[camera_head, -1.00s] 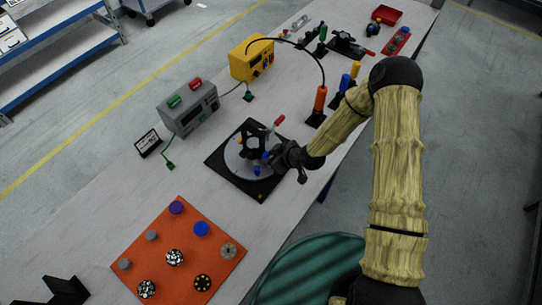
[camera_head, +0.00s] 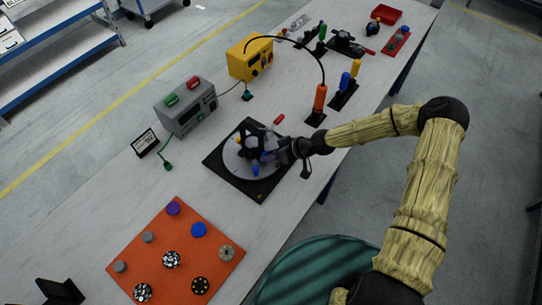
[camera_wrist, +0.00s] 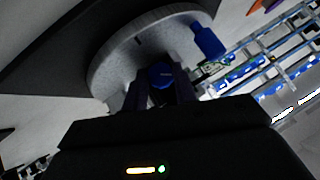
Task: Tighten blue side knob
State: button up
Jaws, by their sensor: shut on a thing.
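A black square base (camera_head: 262,188) with a round grey disc (camera_head: 240,166) lies on the table, and a dark fixture (camera_head: 249,141) stands on the disc. A blue side knob (camera_head: 267,156) sticks out toward my gripper (camera_head: 277,157). In the wrist view the knob (camera_wrist: 162,76) sits between my two dark fingers (camera_wrist: 162,90), which are shut on it. Its shaft is hidden. A second blue part (camera_wrist: 208,40) stands beside it at the disc's edge; it also shows in the head view (camera_head: 255,170). A red-tipped lever (camera_head: 278,120) is behind the fixture.
A grey power box (camera_head: 187,106) and a yellow box (camera_head: 249,60) stand behind. An orange post (camera_head: 320,98) with a black cable rises at the right. An orange board (camera_head: 178,250) with several round knobs lies in front at left. Bare table lies between board and base.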

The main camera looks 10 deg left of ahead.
jog(key=o, duration=1)
jog(key=b+v, duration=0.2)
jog(key=v, duration=1.5)
jog(key=shift+d+r, duration=0.15)
jog(key=shift+d, duration=0.05)
